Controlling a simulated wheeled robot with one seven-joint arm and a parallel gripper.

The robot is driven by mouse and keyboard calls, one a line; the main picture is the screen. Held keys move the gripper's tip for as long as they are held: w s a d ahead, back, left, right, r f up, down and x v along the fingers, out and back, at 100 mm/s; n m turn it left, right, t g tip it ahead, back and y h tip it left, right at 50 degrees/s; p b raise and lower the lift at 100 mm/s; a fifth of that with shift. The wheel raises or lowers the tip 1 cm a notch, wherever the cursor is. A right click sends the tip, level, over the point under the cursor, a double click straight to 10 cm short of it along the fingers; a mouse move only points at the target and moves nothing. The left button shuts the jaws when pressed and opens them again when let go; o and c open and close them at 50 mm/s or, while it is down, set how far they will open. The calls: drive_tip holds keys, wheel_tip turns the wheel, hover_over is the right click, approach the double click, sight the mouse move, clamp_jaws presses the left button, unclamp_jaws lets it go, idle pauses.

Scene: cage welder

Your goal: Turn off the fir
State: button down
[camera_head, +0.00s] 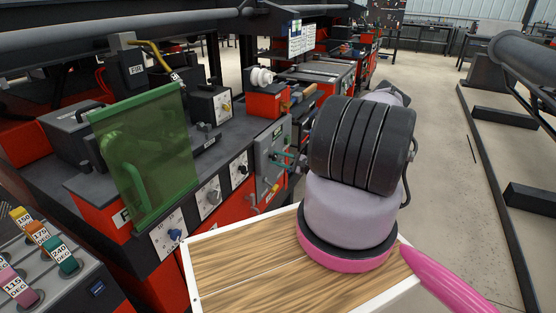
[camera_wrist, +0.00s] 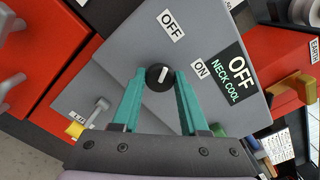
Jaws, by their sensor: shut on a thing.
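A round black knob (camera_wrist: 158,76) sits on a grey panel, between the teal fingertips of my gripper (camera_wrist: 160,84) in the wrist view. The gripper is shut on it. The knob's white mark points roughly toward a tilted OFF label (camera_wrist: 172,25); an ON label (camera_wrist: 200,68) lies to its right. A dark sign (camera_wrist: 233,72) beside it reads OFF and NECK COOL. In the head view my gripper (camera_head: 284,156) reaches the grey panel (camera_head: 267,148), and the knob is too small to make out. A grey box (camera_head: 137,69) at the upper left carries a label whose letters are hard to read.
A green screen (camera_head: 145,155) and white-plated knobs (camera_head: 207,197) are left of the panel. Open floor (camera_head: 445,140) lies right.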

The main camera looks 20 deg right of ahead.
drive_tip(key=shift+c, duration=2.1)
unclamp_jaws()
drive_tip(key=v, duration=1.1)
drive_tip(key=shift+w, duration=0.1)
